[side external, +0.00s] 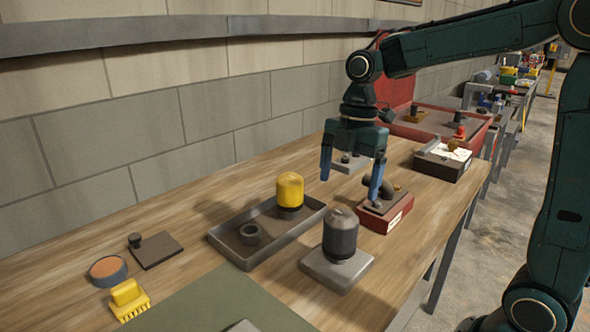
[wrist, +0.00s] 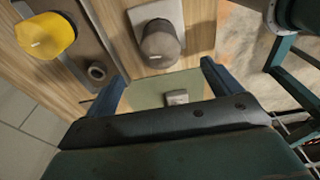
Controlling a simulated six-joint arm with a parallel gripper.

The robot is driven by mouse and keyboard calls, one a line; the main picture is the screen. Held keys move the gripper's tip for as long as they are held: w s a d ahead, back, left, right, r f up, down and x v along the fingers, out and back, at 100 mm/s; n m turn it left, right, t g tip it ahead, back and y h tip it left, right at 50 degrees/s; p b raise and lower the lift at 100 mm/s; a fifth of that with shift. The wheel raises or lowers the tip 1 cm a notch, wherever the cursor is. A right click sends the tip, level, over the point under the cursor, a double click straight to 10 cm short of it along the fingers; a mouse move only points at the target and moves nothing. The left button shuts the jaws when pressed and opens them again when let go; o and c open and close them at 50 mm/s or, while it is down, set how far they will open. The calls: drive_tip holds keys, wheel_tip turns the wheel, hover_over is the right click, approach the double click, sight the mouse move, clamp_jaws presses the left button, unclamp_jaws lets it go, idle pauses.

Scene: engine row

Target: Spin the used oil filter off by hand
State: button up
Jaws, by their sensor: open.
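A dark grey oil filter (side external: 341,236) stands upright on a light grey square mount (side external: 326,272) near the front of the bench. In the wrist view the filter (wrist: 161,44) shows beyond my fingertips, between them sideways. My gripper (side external: 350,188) is open and empty, pointing down above the bench, behind and higher than the filter, apart from it. Both blue fingers also show in the wrist view (wrist: 161,72). A yellow filter (side external: 290,190) with a dark base stands in a grey tray (side external: 244,266). The filter's threaded joint is hidden.
A dark ring (side external: 250,234) lies in the tray. A red box with a dark pipe part (side external: 384,212) stands close under my right finger. A yellow brush (side external: 129,298), a round tin (side external: 108,272) and a dark plate (side external: 156,250) lie at left. A green mat (side external: 215,305) covers the near bench.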

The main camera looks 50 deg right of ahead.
sight(341, 232)
drive_tip(key=f, duration=0.4)
drive_tip(key=a+f, duration=0.1)
drive_tip(key=f, duration=0.7)
drive_tip(key=shift+a+f, duration=0.25)
drive_tip(key=shift+f, duration=0.05)
drive_tip(key=c, duration=1.3)
drive_tip(key=shift+n, duration=1.7)
drive_tip(key=shift+n+g, duration=0.4)
drive_tip(key=shift+n, duration=1.3)
drive_tip(key=shift+n, duration=0.3)
drive_tip(key=shift+s+r+n+h, duration=0.1)
drive_tip(key=shift+n+h, duration=0.2)
drive_tip(key=shift+n, duration=1.2)
